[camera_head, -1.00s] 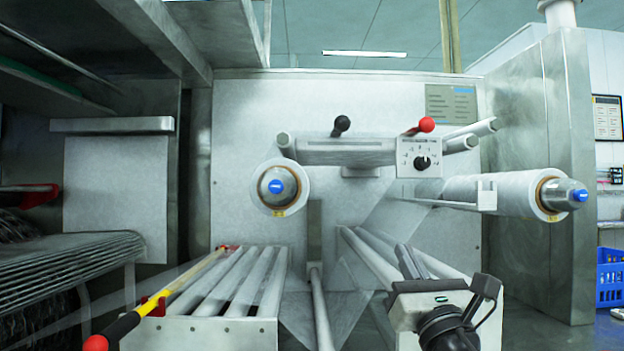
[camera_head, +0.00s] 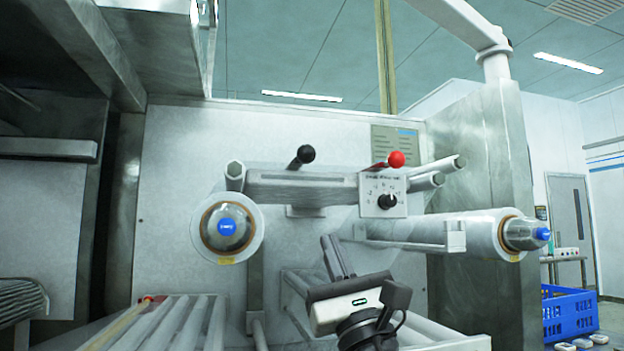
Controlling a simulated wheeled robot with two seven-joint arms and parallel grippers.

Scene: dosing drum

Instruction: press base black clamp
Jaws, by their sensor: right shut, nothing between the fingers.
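A lever with a black ball knob (camera_head: 306,155), likely the black clamp, stands tilted on top of a grey horizontal bar (camera_head: 300,188) of the machine. My right gripper (camera_head: 331,240) is in the lower middle, its dark fingers together and pointing up, with nothing seen between them. It is below the bar and apart from the black knob in the picture. A lever with a red ball knob (camera_head: 396,159) sits to the right, above a control box with a black dial (camera_head: 387,202). My left gripper is not in view.
A film roll with a blue-centred cap (camera_head: 227,228) is left of my gripper; another long film roll (camera_head: 487,234) reaches out at right. Rollers (camera_head: 180,325) lie low at left. A blue crate (camera_head: 568,316) stands at far right. The wall panel behind is flat.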

